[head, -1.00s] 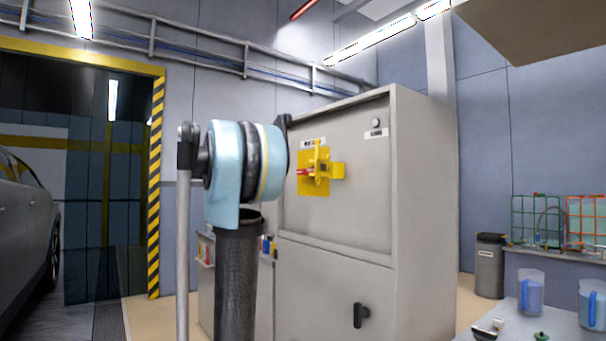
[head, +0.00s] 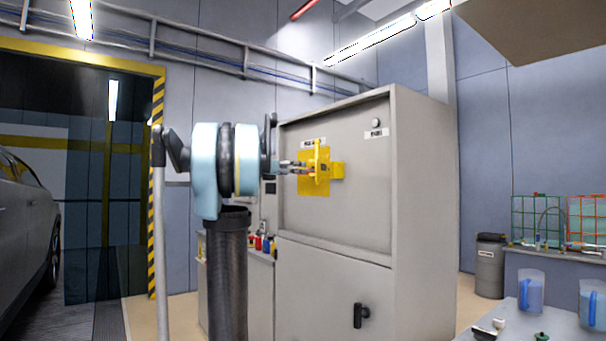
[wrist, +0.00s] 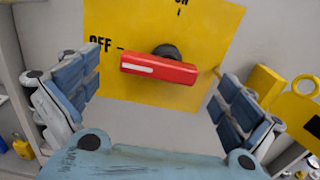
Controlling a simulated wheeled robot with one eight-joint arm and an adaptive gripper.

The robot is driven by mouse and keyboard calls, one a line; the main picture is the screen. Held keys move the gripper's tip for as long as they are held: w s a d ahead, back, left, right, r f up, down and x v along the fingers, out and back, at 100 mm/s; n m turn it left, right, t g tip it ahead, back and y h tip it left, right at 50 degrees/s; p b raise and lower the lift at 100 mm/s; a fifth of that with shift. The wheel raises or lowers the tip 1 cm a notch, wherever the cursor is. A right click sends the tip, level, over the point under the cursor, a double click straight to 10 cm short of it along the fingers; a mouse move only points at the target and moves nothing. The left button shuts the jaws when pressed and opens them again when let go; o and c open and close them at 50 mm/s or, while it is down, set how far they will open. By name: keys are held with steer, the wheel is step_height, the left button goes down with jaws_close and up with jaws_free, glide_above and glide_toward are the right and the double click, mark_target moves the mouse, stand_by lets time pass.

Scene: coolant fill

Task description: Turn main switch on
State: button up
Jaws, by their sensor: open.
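The main switch is a red bar handle (wrist: 158,68) with a white stripe on its left part, on a dark round hub. It lies roughly level, with its striped end beside the printed OFF; ON is marked at the top of the yellow plate (wrist: 205,30). In the head view the yellow plate (head: 310,189) is on the grey cabinet's front. My gripper (wrist: 160,88) is open, with a finger on each side of the handle and gaps to both. In the head view my gripper (head: 291,168) is at the plate and partly hides the handle.
A yellow block (wrist: 264,84) and a yellow piece with a hole (wrist: 299,112) stick out just right of my right finger. The grey cabinet (head: 424,200) has a black lower handle (head: 360,315). A table with jugs (head: 530,290) is at the right.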

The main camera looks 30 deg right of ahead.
mark_target(308, 172)
steer(key=shift+w+d, duration=0.2)
steer(key=shift+d, duration=2.65)
steer(key=c, duration=0.9)
